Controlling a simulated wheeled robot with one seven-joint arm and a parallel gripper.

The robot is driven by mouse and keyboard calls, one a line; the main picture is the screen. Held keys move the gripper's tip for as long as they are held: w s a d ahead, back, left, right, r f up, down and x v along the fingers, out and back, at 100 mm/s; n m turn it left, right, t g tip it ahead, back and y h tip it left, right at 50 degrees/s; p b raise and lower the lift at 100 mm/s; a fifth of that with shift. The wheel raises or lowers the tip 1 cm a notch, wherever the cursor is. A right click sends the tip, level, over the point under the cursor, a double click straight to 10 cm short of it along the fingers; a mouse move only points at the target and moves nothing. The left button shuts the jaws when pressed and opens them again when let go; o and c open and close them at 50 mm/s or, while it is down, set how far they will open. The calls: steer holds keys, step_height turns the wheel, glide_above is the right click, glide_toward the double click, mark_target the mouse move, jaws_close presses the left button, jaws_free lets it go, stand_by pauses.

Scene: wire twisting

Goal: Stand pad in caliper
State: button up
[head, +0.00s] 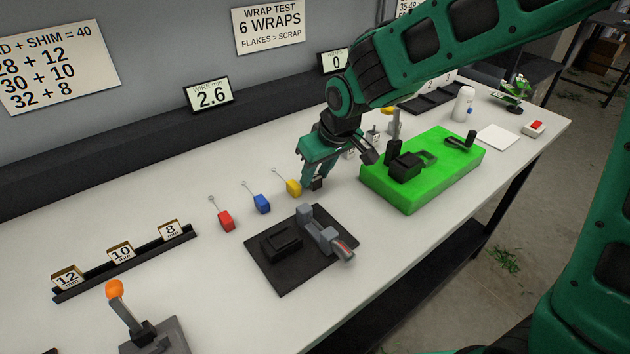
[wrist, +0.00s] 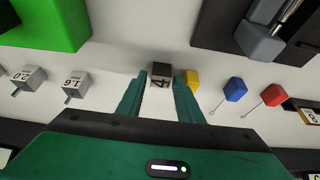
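My gripper (head: 315,183) points down over the table, between the green plate and the yellow block. Part of the label may be hidden. A grey jawed tool (head: 318,228), which looks like the caliper, lies on a black mat (head: 282,284) in front of my gripper. Part of it also shows in the wrist view (wrist: 262,38).
Red (head: 226,220), blue (head: 262,204) and yellow (head: 293,188) blocks with wire loops stand left of my gripper. Blocks marked 2.0 (wrist: 30,77) and 1.6 (wrist: 74,84) stand nearby. A green plate (head: 410,196) carries black fixtures. A shim rack (head: 145,254) stands at left.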

jaws_close()
steer(key=shift+r, duration=0.1)
